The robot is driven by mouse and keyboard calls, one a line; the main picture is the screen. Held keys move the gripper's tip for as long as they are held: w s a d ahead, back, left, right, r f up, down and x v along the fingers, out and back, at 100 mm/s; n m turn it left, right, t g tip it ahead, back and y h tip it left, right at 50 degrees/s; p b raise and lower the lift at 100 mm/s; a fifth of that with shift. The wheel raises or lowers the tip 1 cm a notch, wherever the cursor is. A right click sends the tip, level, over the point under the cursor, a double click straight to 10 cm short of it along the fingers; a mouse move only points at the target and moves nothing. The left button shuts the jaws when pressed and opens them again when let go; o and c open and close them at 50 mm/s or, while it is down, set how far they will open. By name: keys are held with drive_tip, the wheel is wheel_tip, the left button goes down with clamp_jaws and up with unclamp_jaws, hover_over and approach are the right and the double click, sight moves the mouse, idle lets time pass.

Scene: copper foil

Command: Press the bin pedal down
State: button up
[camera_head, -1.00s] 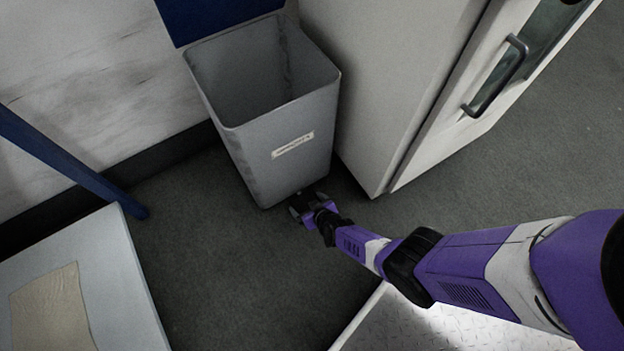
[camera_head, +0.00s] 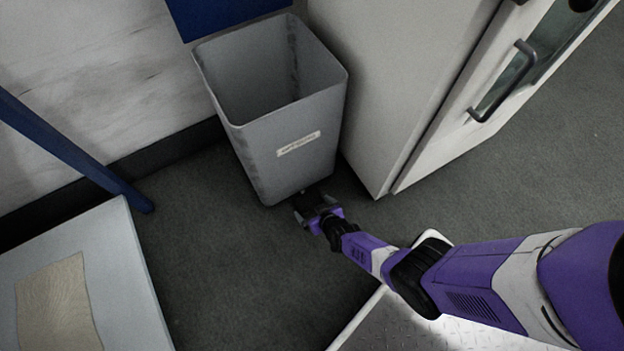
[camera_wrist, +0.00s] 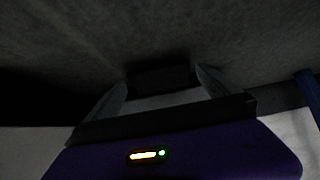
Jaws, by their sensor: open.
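The grey bin (camera_head: 292,152) stands on the floor at the top centre of the head view, upright, its top open and its inside empty as far as I see. A small label (camera_head: 298,143) is on its front. My gripper (camera_head: 310,203) is low at the foot of the bin's front right side, close to the floor. In the wrist view its two fingers (camera_wrist: 160,90) are apart, with a dark block (camera_wrist: 158,77) between and beyond them, likely the pedal. I cannot tell whether they touch it or whether it is down. In the head view my gripper hides the pedal.
A white cabinet (camera_head: 400,90) with a dark handle stands close to the bin's right. A blue panel (camera_head: 225,12) is behind the bin. A blue leg (camera_head: 75,150) and a pale surface (camera_head: 110,270) are at left. Dark carpet (camera_head: 215,250) is clear between.

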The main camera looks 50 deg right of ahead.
drive_tip(key=p+v, duration=0.3)
drive_tip(key=v, duration=0.3)
drive_tip(key=shift+s+a, duration=0.1)
drive_tip(key=shift+f, duration=0.1)
idle(0.4)
drive_tip(key=w+d+r+t, duration=0.1)
drive_tip(key=w+r+t, duration=0.1)
drive_tip(key=w+r, duration=0.35)
wheel_tip(320, 180, up, 10)
drive_tip(key=s+a+t, duration=0.2)
drive_tip(key=s+a+r+n+t+y, duration=0.1)
drive_tip(key=s+a+r, duration=0.1)
drive_tip(key=s+r, duration=0.75)
drive_tip(key=s+a+r+n+t, duration=0.15)
drive_tip(key=s+r, duration=0.35)
drive_tip(key=r, duration=0.9)
drive_tip(key=s+a+r+n+y, duration=0.1)
drive_tip(key=s+a+r, duration=0.2)
drive_tip(key=s+r, duration=0.7)
wheel_tip(320, 180, up, 31)
drive_tip(key=w+p, duration=0.2)
drive_tip(key=p, duration=2.8)
drive_tip(key=shift+r, duration=0.2)
